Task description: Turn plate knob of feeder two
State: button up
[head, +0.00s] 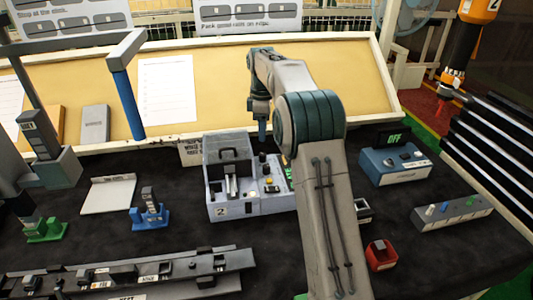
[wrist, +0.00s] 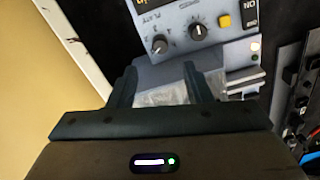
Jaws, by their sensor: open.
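Feeder two (head: 222,212) is a grey-blue unit marked "2" with a clear lidded box on the table's middle. In the wrist view its control panel (wrist: 180,12) shows a black knob (wrist: 160,44) beside the word PLATE and a second black knob (wrist: 197,30) with a white pointer beside the word SPEED. My gripper (wrist: 158,72) is open, its two fingers apart with nothing gripped. The fingertips lie just short of the plate knob in that view, not around it. In the head view my gripper (head: 262,138) hangs at the feeder's back edge; my arm covers the feeder's right side.
A yellow button (wrist: 224,20) sits beside the speed knob. A blue-handled post (head: 127,100) rises at the left. A tilted board (head: 220,65) closes the back.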

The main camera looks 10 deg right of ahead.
aim_at(263, 154)
notch_tip(263, 154, down, 10)
jog(key=shift+r+p, duration=0.15)
jog(key=shift+p, duration=0.15)
